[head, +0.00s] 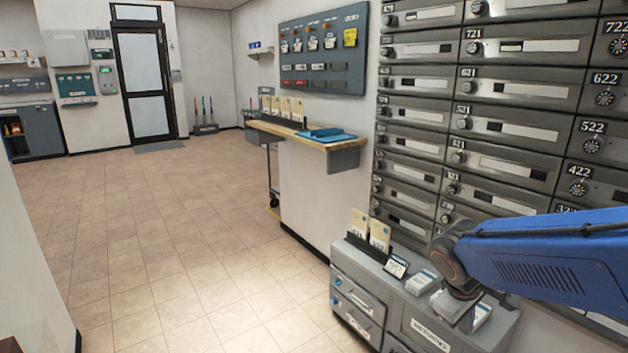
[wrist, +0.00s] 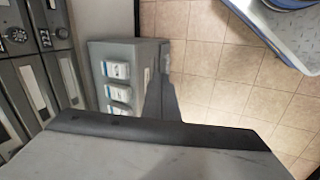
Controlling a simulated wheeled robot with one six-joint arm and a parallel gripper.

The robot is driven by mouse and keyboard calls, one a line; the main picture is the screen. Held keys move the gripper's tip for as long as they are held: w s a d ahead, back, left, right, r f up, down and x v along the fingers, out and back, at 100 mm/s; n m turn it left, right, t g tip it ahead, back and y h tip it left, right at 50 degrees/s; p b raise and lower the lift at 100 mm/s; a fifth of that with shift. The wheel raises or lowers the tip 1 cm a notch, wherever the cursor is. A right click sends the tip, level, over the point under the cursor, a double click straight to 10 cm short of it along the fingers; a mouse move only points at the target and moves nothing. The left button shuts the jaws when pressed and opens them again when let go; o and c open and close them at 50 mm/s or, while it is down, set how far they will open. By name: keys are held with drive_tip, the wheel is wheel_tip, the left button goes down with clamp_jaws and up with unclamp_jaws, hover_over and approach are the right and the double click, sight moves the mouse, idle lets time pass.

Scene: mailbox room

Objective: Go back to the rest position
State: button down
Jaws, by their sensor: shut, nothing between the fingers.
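My gripper (wrist: 163,88) is shut and empty in the wrist view, its dark fingers pointing away from the camera. In the head view the blue arm comes in from the right, and the dark wrist and gripper (head: 466,318) hang over the right part of the grey cabinet top. The fingertips are hard to make out there, and I cannot tell their exact height above the cabinet. The grey cabinet (head: 405,318) stands below the mailboxes, and it also shows in the wrist view (wrist: 102,52).
The mailbox wall (head: 480,110) rises close behind the arm. White card stacks (head: 421,282) and a holder with upright cards (head: 379,236) are on the cabinet. A wooden shelf (head: 290,134) with a blue tray (head: 326,135) is farther back. The tiled floor (head: 170,220) at left is clear.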

drive_tip(key=s+a+r+m+t+y, duration=0.1)
drive_tip(key=s+a+r+m+y, duration=0.1)
drive_tip(key=s, duration=0.4)
drive_tip(key=s+a+r+m+t+y, duration=0.1)
drive_tip(key=s+a+r+m+y, duration=0.1)
drive_tip(key=s, duration=0.5)
drive_tip(key=shift+s+a+r+m, duration=0.25)
drive_tip(key=shift+r+m, duration=0.25)
drive_tip(key=shift+m, duration=0.4)
idle(1.1)
